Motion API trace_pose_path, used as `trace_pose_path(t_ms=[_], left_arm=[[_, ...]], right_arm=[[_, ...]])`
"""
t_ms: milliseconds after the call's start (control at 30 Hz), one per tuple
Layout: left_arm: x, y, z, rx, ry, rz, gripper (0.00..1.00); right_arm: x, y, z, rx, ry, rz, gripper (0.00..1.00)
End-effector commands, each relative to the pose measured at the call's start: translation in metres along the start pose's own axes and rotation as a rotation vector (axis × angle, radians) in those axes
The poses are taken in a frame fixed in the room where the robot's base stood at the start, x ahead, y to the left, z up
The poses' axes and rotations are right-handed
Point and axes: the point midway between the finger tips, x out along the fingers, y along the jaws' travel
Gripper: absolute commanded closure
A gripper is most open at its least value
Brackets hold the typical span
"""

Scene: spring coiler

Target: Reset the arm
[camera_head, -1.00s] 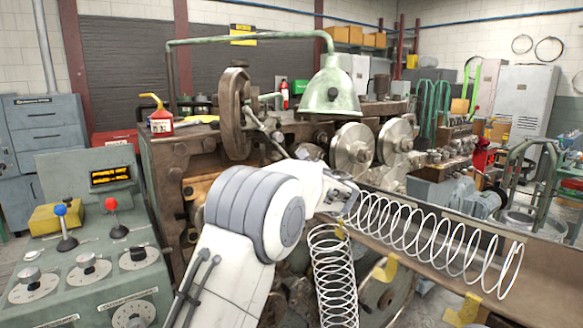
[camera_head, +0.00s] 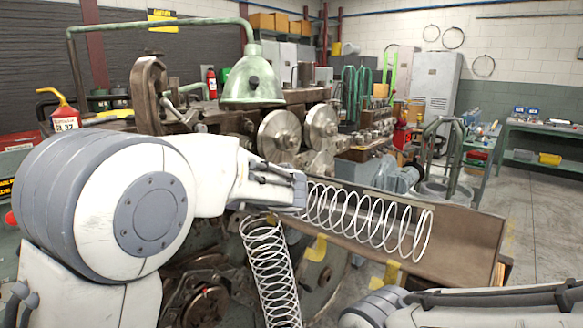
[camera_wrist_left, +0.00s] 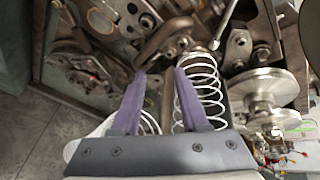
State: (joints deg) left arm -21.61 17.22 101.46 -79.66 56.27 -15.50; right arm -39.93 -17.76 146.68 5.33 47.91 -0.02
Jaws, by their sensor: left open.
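My left arm comes in from the left in the head view, and its gripper (camera_head: 291,192) is beside the near end of a long coil spring (camera_head: 365,221) lying in the brown trough (camera_head: 470,230). A second spring (camera_head: 270,275) hangs down below the gripper. In the left wrist view my left gripper (camera_wrist_left: 160,75) has two purple fingers apart, with no thing clearly held between them. A spring (camera_wrist_left: 203,90) is beside and partly behind the right finger; whether they touch is unclear. Part of another coil shows low between the fingers. My right arm enters at bottom right; its gripper is out of frame.
The coiling machine with its discs (camera_head: 279,136) and green lamp hood (camera_head: 252,80) stands behind my left arm. A red oil can (camera_head: 64,118) is at left. Open floor (camera_head: 540,215) lies right of the trough, before a workbench (camera_head: 545,130).

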Motion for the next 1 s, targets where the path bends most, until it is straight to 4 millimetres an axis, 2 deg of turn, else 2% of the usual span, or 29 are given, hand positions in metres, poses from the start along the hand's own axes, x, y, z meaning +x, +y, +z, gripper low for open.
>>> trace_pose_path(t_ms=[33, 167, 300, 400, 500, 600, 700, 800, 1000], left_arm=[[-0.025, 0.021, -0.001, -0.063, 0.06, 0.082, 0.56], [-0.085, 0.094, -0.011, -0.238, 0.188, 0.335, 0.56], [-0.158, 0.17, -0.017, -0.418, 0.285, 0.623, 0.56], [-0.209, 0.218, -0.016, -0.537, 0.32, 0.824, 0.56], [-0.251, 0.255, -0.013, -0.633, 0.33, 0.995, 0.56], [-0.28, 0.279, -0.01, -0.703, 0.327, 1.118, 0.56], [-0.296, 0.292, -0.009, -0.743, 0.319, 1.191, 0.56], [-0.302, 0.297, -0.009, -0.758, 0.315, 1.218, 0.56], [-0.302, 0.298, -0.009, -0.759, 0.314, 1.22, 0.56]], right_arm=[[-0.01, -0.001, -0.001, 0.0, 0.0, 0.0, 0.38], [-0.022, -0.002, -0.001, 0.0, 0.0, 0.0, 0.38], [-0.035, -0.003, -0.002, 0.0, 0.0, 0.0, 0.38], [-0.043, -0.003, -0.002, 0.0, 0.0, 0.0, 0.38], [-0.049, -0.004, -0.003, 0.0, 0.0, 0.0, 0.38], [-0.052, -0.004, -0.003, 0.0, 0.0, 0.0, 0.38], [-0.054, -0.004, -0.003, 0.0, 0.0, 0.0, 0.38], [-0.054, -0.004, -0.003, 0.0, 0.0, 0.0, 0.38], [-0.053, -0.004, -0.003, 0.0, 0.0, 0.0, 0.38]])
